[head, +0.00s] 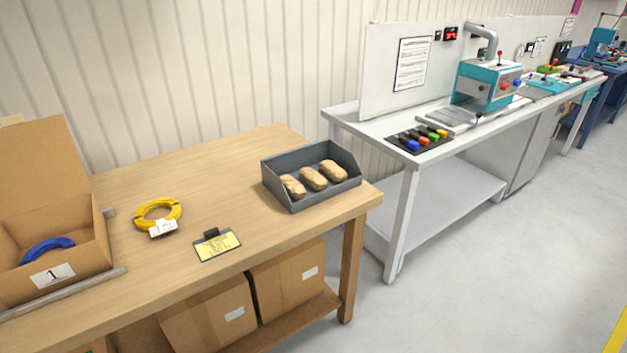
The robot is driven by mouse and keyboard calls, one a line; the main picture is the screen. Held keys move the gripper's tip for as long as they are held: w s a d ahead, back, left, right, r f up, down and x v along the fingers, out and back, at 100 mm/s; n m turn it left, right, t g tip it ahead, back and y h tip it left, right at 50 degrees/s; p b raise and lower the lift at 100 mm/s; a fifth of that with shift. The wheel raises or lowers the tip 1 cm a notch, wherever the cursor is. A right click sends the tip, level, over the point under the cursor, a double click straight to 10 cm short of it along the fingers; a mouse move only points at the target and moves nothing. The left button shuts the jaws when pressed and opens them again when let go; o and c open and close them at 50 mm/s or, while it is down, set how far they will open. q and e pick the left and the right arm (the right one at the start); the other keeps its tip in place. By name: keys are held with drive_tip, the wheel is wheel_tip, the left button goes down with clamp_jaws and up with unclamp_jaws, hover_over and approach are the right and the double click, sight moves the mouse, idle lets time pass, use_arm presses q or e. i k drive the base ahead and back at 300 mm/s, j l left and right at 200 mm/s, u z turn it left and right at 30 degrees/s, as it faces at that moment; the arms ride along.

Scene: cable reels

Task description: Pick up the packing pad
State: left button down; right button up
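Three tan, crumpled-looking pads lie side by side in an open grey bin (287,202) on the right end of the wooden table. They are a left packing pad (293,186), a middle packing pad (314,179) and a right packing pad (334,171). The bin's front is low and the pads show over it. Neither of my grippers is in the head view.
The wooden table (225,150) also bears a yellow cable coil (146,213) with a white tag, a yellow label card (217,246), and an open cardboard box (85,262) marked 1 holding a blue coil (47,250). A white workbench (385,125) stands to the right.

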sight(312, 178)
drive_tip(key=i+l, duration=0.15)
drive_tip(key=l, duration=0.15)
drive_tip(key=i+l+u, duration=0.15)
drive_tip(key=i+l, duration=0.15)
drive_tip(key=l, duration=0.35)
drive_tip(key=i+l+u, duration=0.15)
drive_tip(key=l, duration=0.2)
drive_tip(key=i+l, duration=0.15)
drive_tip(key=l, duration=0.15)
